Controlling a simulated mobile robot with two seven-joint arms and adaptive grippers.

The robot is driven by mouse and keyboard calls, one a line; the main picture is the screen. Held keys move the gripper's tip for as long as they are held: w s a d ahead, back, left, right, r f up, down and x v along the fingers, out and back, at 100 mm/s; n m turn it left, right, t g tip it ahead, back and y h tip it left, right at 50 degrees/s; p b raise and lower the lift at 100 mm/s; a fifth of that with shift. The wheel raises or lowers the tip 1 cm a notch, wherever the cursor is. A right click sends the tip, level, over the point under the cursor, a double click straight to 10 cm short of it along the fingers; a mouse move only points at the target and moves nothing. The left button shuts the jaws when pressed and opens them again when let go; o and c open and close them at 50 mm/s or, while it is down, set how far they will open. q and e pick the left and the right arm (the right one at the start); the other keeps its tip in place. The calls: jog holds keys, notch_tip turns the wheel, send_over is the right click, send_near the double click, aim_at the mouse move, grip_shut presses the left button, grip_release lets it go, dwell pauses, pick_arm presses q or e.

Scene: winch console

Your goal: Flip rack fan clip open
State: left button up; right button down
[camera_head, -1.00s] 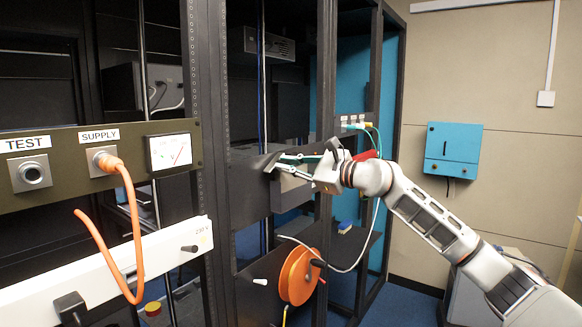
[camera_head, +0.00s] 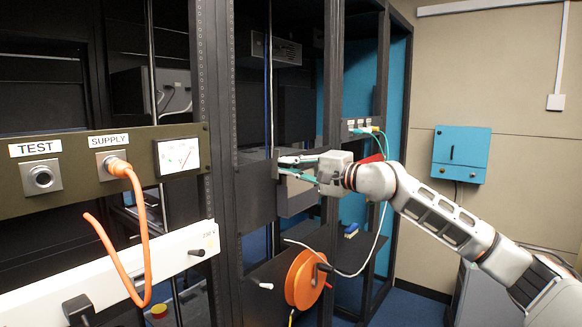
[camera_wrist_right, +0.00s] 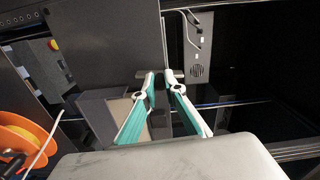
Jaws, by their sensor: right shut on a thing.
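My right gripper (camera_head: 280,167) reaches in from the right to the dark panel (camera_head: 252,208) in the middle rack bay. In the right wrist view, its two teal-and-white fingers (camera_wrist_right: 161,77) close on a small dark grey bar, which I take to be the fan clip (camera_wrist_right: 178,73). The clip lies at the edge of a flat grey panel (camera_wrist_right: 105,40). The fingertips hide part of the clip, and its exact angle is hard to tell. In the head view the clip is too small and covered to make out. My left gripper is not in view.
An orange reel (camera_head: 304,280) stands out below the right gripper. A black rack post (camera_head: 333,100) stands close by the hand. Teal and white cables (camera_head: 382,200) hang near the wrist. A TEST/SUPPLY panel (camera_head: 82,185) with an orange cable (camera_head: 143,235) is at left.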

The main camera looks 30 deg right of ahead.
jog(key=shift+s+a+n, duration=0.1)
jog(key=shift+a+n, duration=0.2)
jog(key=shift+n, duration=0.7)
jog(key=shift+f, duration=0.1)
jog(key=c, duration=2.1)
grip_release()
jog(key=shift+s, duration=0.1)
jog(key=shift+v, duration=5.95)
jog(key=shift+f, duration=0.1)
